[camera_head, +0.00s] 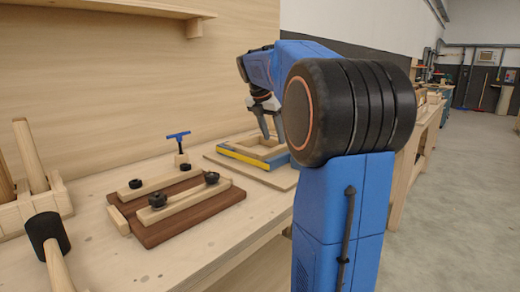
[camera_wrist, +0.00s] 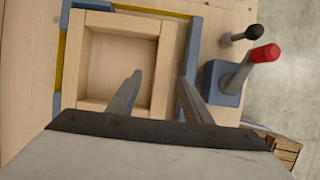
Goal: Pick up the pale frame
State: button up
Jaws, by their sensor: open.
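The pale frame (camera_head: 244,151) is a square of light wood. It lies flat in a blue and yellow holder (camera_head: 254,161) on the bench. In the wrist view the pale frame (camera_wrist: 122,24) shows its open middle, and its near side is partly hidden by my gripper. My gripper (camera_wrist: 160,77) is open and points down at the frame. One finger shows over the frame's opening, the other beyond its right bar, so that bar appears between them. I cannot tell how deep the fingertips reach. In the head view my gripper (camera_head: 273,137) is over the frame.
A clamp with a red handle (camera_wrist: 264,54) and a black knob (camera_wrist: 254,31) stands right of the frame.

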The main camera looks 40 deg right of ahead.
aim_at(277, 148)
jog(key=shift+s+x, duration=0.15)
jog(key=shift+x, duration=1.35)
jog(key=shift+s+x, duration=0.15)
jog(key=shift+x, duration=1.35)
grip_shut()
